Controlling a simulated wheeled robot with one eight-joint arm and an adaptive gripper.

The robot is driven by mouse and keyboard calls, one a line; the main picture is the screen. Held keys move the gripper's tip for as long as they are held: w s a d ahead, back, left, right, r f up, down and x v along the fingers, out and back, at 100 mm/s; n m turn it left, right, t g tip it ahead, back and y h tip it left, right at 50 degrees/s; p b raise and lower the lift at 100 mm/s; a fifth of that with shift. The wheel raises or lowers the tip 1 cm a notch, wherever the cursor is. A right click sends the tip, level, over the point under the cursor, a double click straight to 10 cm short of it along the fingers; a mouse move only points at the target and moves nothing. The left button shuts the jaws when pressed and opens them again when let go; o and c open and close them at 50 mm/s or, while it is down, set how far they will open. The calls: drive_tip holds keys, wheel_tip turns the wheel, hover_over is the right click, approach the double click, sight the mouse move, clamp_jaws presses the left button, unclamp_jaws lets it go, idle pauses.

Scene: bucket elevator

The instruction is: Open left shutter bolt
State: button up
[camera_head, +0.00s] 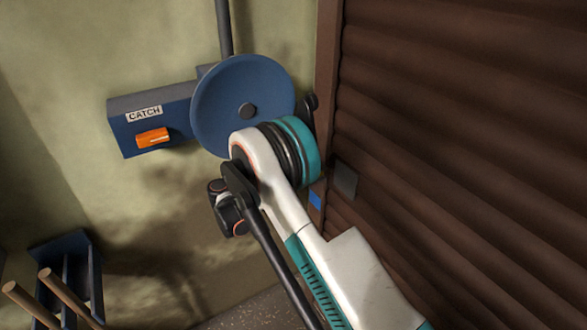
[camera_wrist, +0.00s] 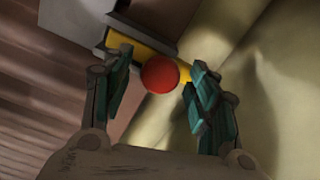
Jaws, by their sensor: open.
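The bolt shows in the wrist view as a yellow bar (camera_wrist: 124,45) with a round red knob (camera_wrist: 160,74). The bar sits partly behind a grey bracket (camera_wrist: 142,37). My gripper (camera_wrist: 157,82) is open, with one green finger on each side of the red knob. A gap shows between the knob and each finger; I cannot tell how deep the knob sits between them. In the head view my arm hides the bolt and the gripper's fingers. The brown slatted shutter (camera_head: 455,120) fills the right side there.
A blue wheel (camera_head: 232,92) and a blue box labelled CATCH (camera_head: 118,113), with an orange handle (camera_head: 153,138), are on the wall left of the shutter, close to my arm. A blue rack (camera_head: 90,262) with wooden handles (camera_head: 62,290) stands at lower left.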

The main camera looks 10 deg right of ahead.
drive_tip(key=shift+a, duration=0.1)
drive_tip(key=v, duration=1.2)
drive_tip(key=shift+r, duration=0.1)
